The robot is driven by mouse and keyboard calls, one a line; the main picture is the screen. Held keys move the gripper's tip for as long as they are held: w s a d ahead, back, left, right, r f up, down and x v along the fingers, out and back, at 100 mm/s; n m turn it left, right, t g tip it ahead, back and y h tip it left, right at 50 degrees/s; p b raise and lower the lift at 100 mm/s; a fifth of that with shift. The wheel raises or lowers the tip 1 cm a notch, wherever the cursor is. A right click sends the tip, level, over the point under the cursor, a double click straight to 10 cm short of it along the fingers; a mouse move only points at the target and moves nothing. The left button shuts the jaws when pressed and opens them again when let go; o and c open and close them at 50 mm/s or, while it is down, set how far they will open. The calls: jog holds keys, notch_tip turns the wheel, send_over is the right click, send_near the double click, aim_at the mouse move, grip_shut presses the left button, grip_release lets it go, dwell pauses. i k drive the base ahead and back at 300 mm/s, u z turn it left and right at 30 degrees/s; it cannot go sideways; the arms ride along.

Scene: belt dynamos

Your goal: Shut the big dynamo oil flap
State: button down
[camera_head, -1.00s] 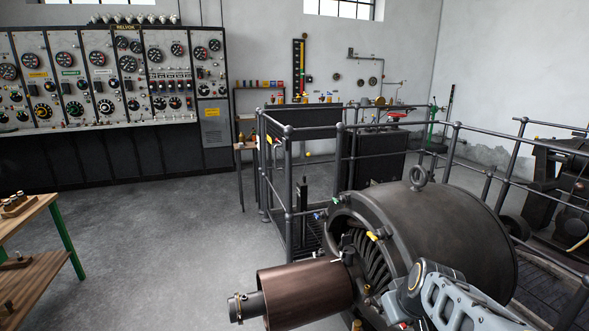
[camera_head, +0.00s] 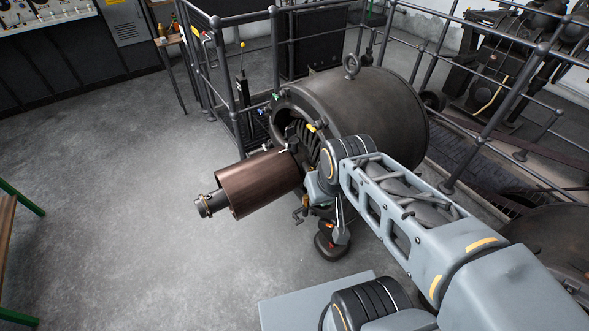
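The big dynamo (camera_head: 375,105) is a dark, rounded drum with a lifting eye on top and coils at its open left end. A brown copper cylinder (camera_head: 258,182) on a shaft juts from that end, toward the lower left. I cannot pick out the oil flap or see whether it is open. My arm reaches in from the lower right, its bend in front of the dynamo's near lower end. My gripper is low by that end, around a dark, red-ringed part (camera_head: 330,242) that I cannot tell from it. Its fingers cannot be made out.
Railings (camera_head: 500,90) stand behind and right of the dynamo. A wooden bench (camera_head: 6,225) with green legs is at the left edge. Another dark machine (camera_head: 525,60) stands at the upper right. The grey floor (camera_head: 120,190) on the left is clear.

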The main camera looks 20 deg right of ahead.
aim_at(289, 131)
jog(key=u, duration=1.5)
jog(key=i, duration=4.15)
jog(key=z, duration=4.3)
jog(key=i, duration=0.45)
jog(key=z, duration=0.15)
jog(key=k, duration=0.05)
jog(key=u, duration=0.05)
